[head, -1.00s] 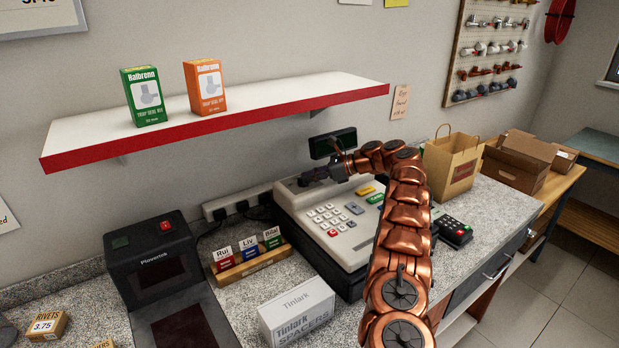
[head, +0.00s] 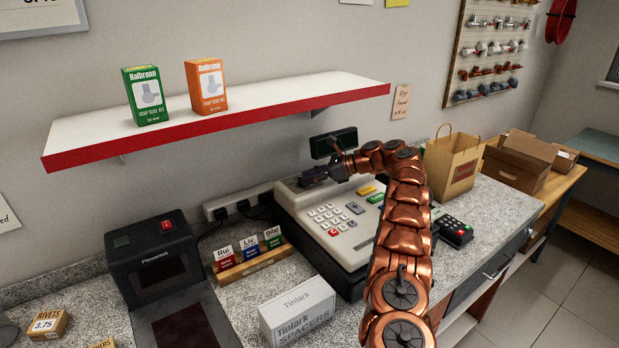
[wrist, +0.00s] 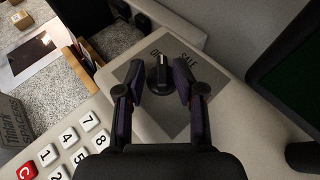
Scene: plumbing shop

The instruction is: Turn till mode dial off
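The till (head: 345,215) stands on the counter below the shelf. Its black mode dial (wrist: 159,73) shows in the wrist view on a grey plate at the till's upper corner, with a pale mark at its far end. The plate reads "SALE" on the right and a word starting with "O" on the left, partly hidden. My gripper (wrist: 160,84) is open, with one finger on each side of the dial and a visible gap to each. In the head view, my gripper (head: 311,178) hides the dial.
A raised customer display (head: 334,143) stands right behind my gripper. The red-edged shelf (head: 230,120) hangs above and left. The number keys (wrist: 72,150), a name-tag rack (head: 250,262) and a Tinlark box (head: 297,310) are close by.

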